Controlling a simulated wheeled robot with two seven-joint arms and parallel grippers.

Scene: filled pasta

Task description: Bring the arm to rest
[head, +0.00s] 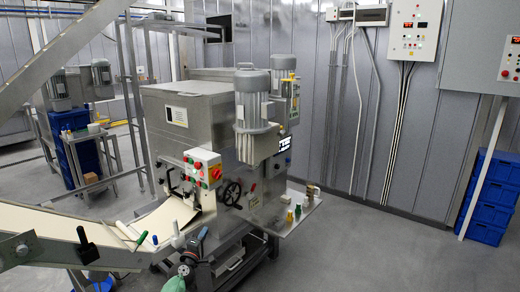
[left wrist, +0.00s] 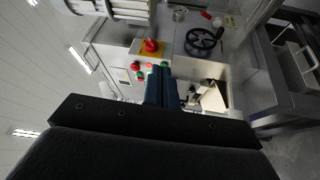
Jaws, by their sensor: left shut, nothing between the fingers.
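My left gripper (head: 200,237) shows small at the bottom of the head view, in front of the steel pasta machine (head: 185,105) and below its control box (head: 203,168). In the left wrist view the dark blue fingers of my left gripper (left wrist: 161,78) lie together, with nothing between them. Beyond the fingertips are the control box's red emergency button (left wrist: 151,46) and small buttons. Whether the fingers touch anything cannot be told, but they look apart from the panel. My right gripper is in neither view.
A conveyor with a cream belt (head: 60,224) comes in from the left. A black handwheel (head: 232,194) and a side shelf (head: 292,222) with small bottles stick out at the machine's right. Blue crates (head: 488,197) stand by the right wall. The grey floor (head: 370,255) at right is clear.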

